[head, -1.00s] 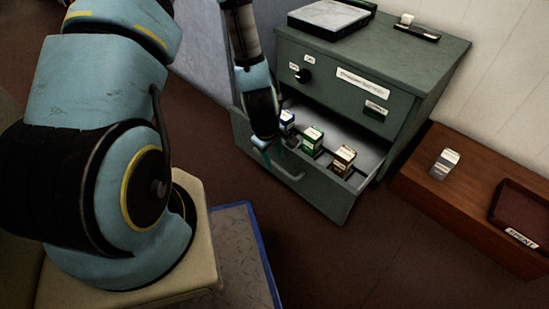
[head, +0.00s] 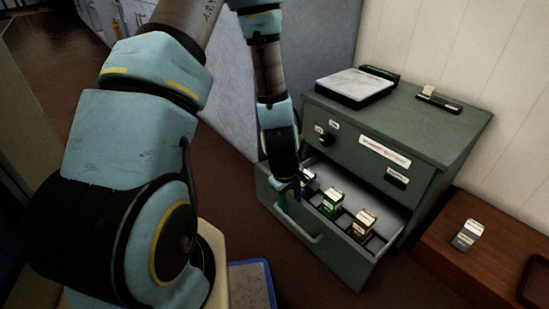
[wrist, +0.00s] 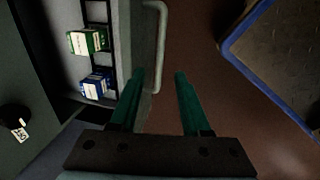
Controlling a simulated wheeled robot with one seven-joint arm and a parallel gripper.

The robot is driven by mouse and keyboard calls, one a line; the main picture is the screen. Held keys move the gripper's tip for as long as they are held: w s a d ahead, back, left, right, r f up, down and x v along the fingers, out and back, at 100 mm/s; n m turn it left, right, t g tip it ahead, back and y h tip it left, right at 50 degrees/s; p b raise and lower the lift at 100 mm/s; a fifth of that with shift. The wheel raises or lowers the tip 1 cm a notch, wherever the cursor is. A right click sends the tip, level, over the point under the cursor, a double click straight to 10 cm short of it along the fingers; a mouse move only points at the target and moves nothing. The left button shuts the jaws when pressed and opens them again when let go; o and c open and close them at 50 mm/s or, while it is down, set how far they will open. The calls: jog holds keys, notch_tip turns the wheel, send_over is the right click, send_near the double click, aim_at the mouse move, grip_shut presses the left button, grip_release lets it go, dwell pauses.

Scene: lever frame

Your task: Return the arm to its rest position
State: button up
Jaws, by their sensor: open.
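My arm comes down from the top of the head view. The drawer's pale handle (wrist: 159,45) shows just beyond the left finger in the wrist view. I cannot tell whether a finger touches the drawer.
A blue box (head: 308,184), a green box (head: 332,203) and a brown box (head: 362,224) stand in the drawer of the green cabinet (head: 440,133). A low wooden bench (head: 430,232) with a grey box (head: 467,235) stands at right. A blue-edged mat (wrist: 262,45) lies on the floor.

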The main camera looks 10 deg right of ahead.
jog(key=w+a+r+m, duration=0.3)
jog(key=w+a+r, duration=0.2)
jog(key=a+r, duration=0.55)
jog(key=s+a+r+m+y, duration=0.2)
jog(key=s+a+r+m, duration=0.15)
jog(key=a+r, duration=0.75)
notch_tip(320, 180, up, 39)
jog(key=p, duration=3.7)
jog(key=shift+w+d+t+p, duration=0.25)
jog(key=shift+w+t+p, duration=0.05)
jog(key=shift+p, duration=0.1)
jog(key=shift+m, duration=0.25)
